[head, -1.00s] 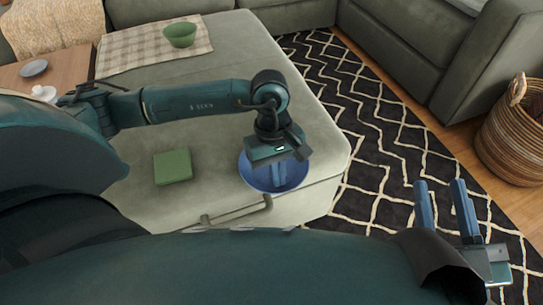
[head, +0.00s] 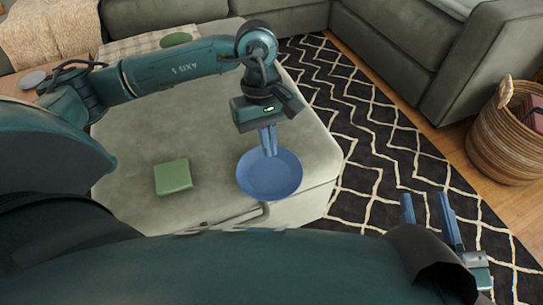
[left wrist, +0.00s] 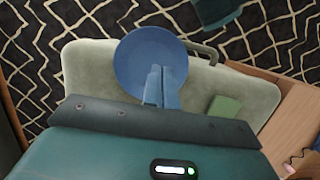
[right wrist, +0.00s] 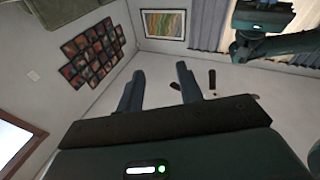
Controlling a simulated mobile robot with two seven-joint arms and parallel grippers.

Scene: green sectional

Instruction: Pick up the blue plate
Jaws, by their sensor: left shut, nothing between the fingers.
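The blue plate (head: 269,180) lies near the front right corner of the grey-green ottoman (head: 225,145) in the head view. It also shows in the left wrist view (left wrist: 135,62), where it reaches past the ottoman's edge. My left gripper (head: 271,154) is shut and empty. Its fingers point down over the plate's far part and hide a bit of it; in the left wrist view the fingers (left wrist: 162,68) cover the plate's lower right. I cannot tell whether the tips touch it. My right gripper (head: 423,196) is open and empty, away from the plate.
A green square item (head: 173,177) lies on the ottoman left of the plate. A green bowl (head: 176,40) is at the back, partly hidden by my left arm. A patterned rug (head: 385,150) and woven basket (head: 505,145) are on the right.

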